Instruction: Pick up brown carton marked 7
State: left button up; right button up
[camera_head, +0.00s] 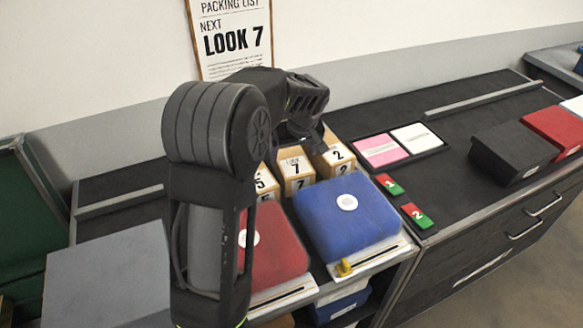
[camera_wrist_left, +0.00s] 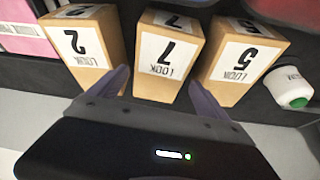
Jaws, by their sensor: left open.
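The brown carton marked LOOK 7 (camera_head: 295,170) stands upright in a row on the dark worktop, between the carton marked 5 (camera_head: 266,183) and the carton marked 2 (camera_head: 336,158). In the left wrist view the carton marked 7 (camera_wrist_left: 168,55) appears upside down at the middle. My left gripper (camera_wrist_left: 160,90) is open and empty. Its two purplish fingers point toward the carton marked 7, one near each gap to its neighbours. I cannot tell whether they touch any carton. In the head view my left arm hangs over the row and mostly hides the fingers.
A red box (camera_head: 275,245) and a blue box (camera_head: 348,215) lie in front of the cartons. A tray with pink and white cards (camera_head: 381,150) lies to the right. A white, green-capped container (camera_wrist_left: 290,88) stands beside the carton marked 5. A packing list sign (camera_head: 232,35) reads LOOK 7.

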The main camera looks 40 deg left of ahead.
aim_at(290, 155)
pick_arm(q)
jog(key=shift+x, duration=1.25)
jog(key=p+x, duration=0.1)
jog(key=x, duration=0.4)
jog(key=shift+s+f, duration=0.1)
jog(key=shift+f, duration=0.05)
jog(key=shift+c, duration=0.2)
jog(key=c, duration=1.4)
notch_tip(290, 155, up, 10)
jog(key=shift+r+b, duration=0.1)
jog(key=shift+b, duration=0.3)
